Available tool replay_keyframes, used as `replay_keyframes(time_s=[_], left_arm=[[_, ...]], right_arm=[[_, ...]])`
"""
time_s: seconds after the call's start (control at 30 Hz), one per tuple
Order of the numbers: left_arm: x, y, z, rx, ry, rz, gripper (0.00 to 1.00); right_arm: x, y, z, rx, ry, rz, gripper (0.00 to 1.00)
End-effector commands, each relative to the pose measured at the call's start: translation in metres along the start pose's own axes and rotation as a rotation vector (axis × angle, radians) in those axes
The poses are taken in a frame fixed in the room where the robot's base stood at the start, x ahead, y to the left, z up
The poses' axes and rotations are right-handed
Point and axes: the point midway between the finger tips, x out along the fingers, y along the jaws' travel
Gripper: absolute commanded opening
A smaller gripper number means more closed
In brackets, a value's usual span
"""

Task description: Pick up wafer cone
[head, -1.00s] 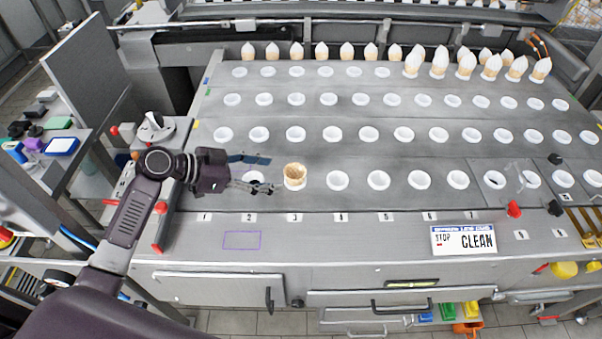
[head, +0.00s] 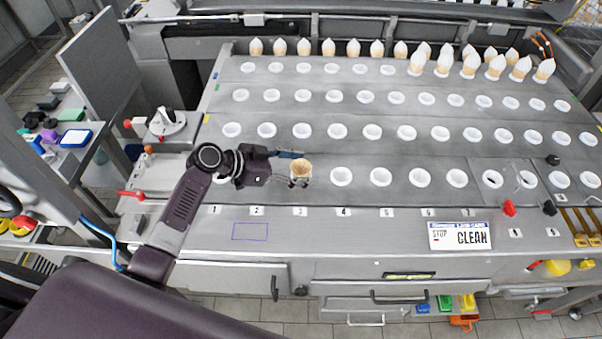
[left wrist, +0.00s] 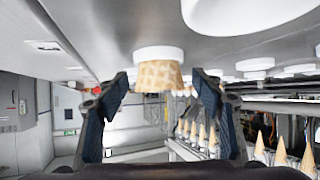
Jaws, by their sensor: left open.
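A tan wafer cone (head: 302,168) stands upright, mouth up, in a white ring holder in the front row, above label 3. It also shows in the left wrist view (left wrist: 158,76), upside down with its white ring. My left gripper (head: 298,170) reaches in from the left, low over the table. Its two fingers are apart, one on the far side and one on the near side of the cone. In the left wrist view the cone appears in the gap between the open fingers (left wrist: 160,84); I cannot tell whether they touch it. My right gripper is not in view.
Rows of empty white ring holders (head: 341,176) cover the grey table. Filled cones with white tops (head: 444,59) stand along the back. A sign reading "STOP CLEAN" (head: 460,236) is at the front. Red and black levers (head: 508,207) stand at the right. A lever mechanism (head: 168,122) is at the left.

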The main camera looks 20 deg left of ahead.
Motion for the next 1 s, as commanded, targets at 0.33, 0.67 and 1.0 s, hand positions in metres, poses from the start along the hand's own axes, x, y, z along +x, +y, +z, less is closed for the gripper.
replay_keyframes(time_s=[0.33,0.67,1.0], left_arm=[[0.0,0.0,0.0,-0.001,0.0,0.0,0.3],[-0.001,0.0,-0.001,-0.001,0.0,0.0,0.3],[-0.016,-0.001,-0.028,0.006,0.002,-0.002,0.3]], right_arm=[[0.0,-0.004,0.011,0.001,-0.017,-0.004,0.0],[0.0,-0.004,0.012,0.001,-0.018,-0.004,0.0],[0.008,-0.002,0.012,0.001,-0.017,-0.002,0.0]])
